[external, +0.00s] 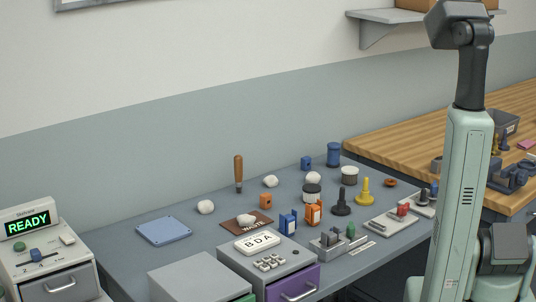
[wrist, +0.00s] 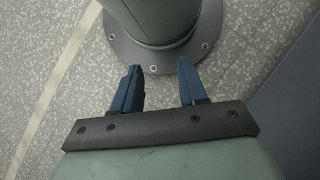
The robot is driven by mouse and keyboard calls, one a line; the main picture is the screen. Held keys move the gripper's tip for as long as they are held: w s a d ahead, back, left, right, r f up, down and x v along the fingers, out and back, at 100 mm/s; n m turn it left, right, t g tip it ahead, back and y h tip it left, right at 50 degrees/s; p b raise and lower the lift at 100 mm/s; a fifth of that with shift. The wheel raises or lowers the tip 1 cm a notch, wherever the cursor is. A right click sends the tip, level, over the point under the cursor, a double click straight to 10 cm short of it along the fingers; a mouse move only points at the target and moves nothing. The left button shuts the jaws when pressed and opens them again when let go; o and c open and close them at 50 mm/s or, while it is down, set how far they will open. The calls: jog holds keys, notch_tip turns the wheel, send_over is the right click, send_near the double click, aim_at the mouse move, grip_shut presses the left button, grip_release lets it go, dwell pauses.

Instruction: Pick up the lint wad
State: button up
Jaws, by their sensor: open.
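Several white lint-like wads show in the external view. One wad (external: 205,207) lies on the grey bench right of the blue tray. Another wad (external: 270,181) lies farther back, near an upright brown handle. A third wad (external: 313,178) appears on or just behind a black-and-white jar (external: 312,192); I cannot tell which. A further wad (external: 246,219) sits on a brown mat marked WASTE (external: 231,228). My gripper (wrist: 158,74) is open and empty in the wrist view, its two blue fingers apart over the floor, away from the bench. Its fingers do not show in the external view.
The grey bench (external: 190,258) holds a blue tray (external: 163,231), orange and blue blocks, a black peg (external: 342,203) and a yellow peg (external: 365,192). Drawer boxes line the front edge. A READY machine (external: 45,262) stands left. My base and speckled floor fill the wrist view.

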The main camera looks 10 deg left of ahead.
jog(key=shift+o, duration=0.2)
jog(key=o, duration=0.6)
jog(key=shift+w, duration=0.1)
